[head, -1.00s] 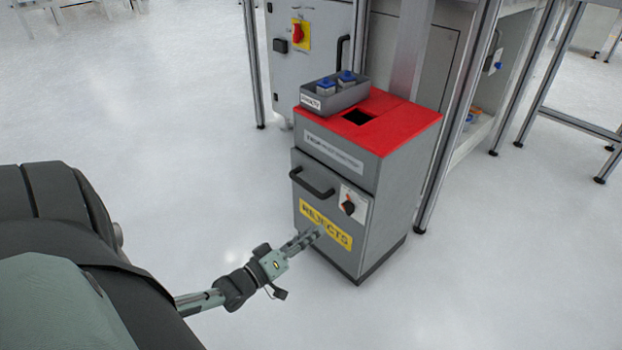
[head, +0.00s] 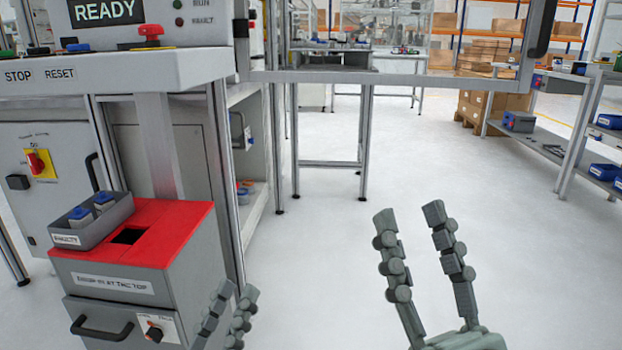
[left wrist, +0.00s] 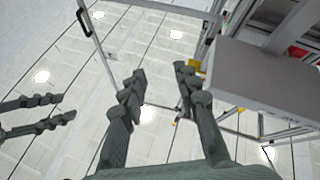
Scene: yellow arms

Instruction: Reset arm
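My left gripper (head: 236,290) is low in the head view, in front of the reject bin's right side. In the left wrist view (left wrist: 160,72) its two fingers stand apart with nothing between them. My right gripper (head: 408,211) points up at the lower right of the head view. Its two fingers are spread apart and empty, over open floor. It also shows at the left edge of the left wrist view (left wrist: 68,108), with its fingers apart.
The grey reject bin (head: 115,284) with a red top (head: 175,225) stands at the lower left, carrying a small grey tray (head: 98,232) with blue-topped parts. Above it is a station panel (head: 130,70) with buttons. Floor (head: 330,260) is clear at the middle and right.

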